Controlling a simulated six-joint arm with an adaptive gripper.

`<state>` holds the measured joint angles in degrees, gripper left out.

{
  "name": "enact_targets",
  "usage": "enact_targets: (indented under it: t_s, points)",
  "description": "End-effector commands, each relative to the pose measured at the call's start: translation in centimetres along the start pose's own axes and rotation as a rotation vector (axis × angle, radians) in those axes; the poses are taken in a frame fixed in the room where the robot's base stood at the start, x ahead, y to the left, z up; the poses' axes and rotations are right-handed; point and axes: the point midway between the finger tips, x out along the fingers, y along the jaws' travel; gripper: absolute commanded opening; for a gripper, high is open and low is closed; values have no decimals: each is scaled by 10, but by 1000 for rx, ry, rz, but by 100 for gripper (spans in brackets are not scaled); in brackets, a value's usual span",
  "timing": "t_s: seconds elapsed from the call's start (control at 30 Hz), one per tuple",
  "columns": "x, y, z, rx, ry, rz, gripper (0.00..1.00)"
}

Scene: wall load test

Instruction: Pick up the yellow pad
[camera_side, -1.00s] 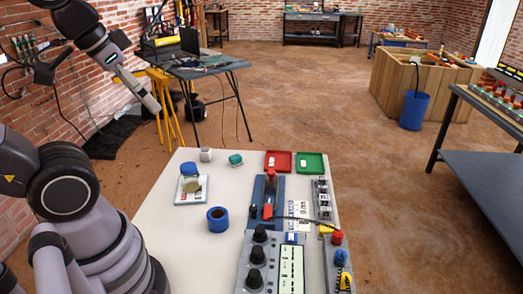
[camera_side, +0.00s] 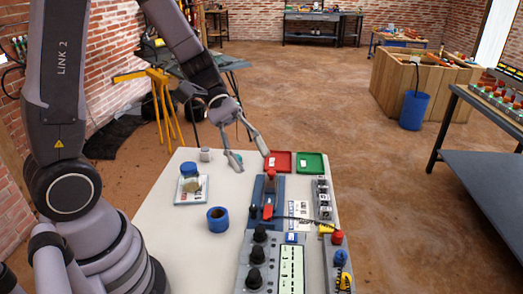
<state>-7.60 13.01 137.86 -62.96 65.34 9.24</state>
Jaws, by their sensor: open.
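A small dull-yellow piece (camera_side: 193,186), which may be the yellow pad, lies on a white plate or scale (camera_side: 183,201) at the left of the light table. A small bright-yellow part (camera_side: 326,229) sits at the end of a black cable near a red knob on the right side; I cannot tell if it is a pad. My gripper (camera_side: 249,157) is open, its fingers spread, above the back of the table. It is up and right of the dull-yellow piece, apart from it. No object is visible between its fingers.
A blue cup-like ring (camera_side: 217,220), a blue cap (camera_side: 188,170) and a white cup (camera_side: 205,154) stand on the table. A red tray (camera_side: 279,162) and a green tray (camera_side: 311,163) are at the back. Control panels (camera_side: 272,266) fill the right front.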

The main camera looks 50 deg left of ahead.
Motion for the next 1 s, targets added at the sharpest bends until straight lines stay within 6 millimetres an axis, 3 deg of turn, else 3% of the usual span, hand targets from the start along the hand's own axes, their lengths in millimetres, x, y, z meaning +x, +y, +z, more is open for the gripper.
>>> enact_targets:
  t_s: [0.13, 0.23, 0.4, 0.5, 0.6, 0.73, 1.0]
  points:
    - [25, 16, -62, -315, -92, 231, 41]
    - [38, 16, -111, -518, -105, 388, 41]
    - [59, -13, -196, -831, -48, 621, 41]
    - [68, -37, -232, -959, 5, 713, 41]
    - [74, -56, -254, -1039, 50, 771, 41]
    - [80, -65, -267, -1079, 79, 799, 41]
    - [116, -39, -289, -1077, 80, 799, 41]
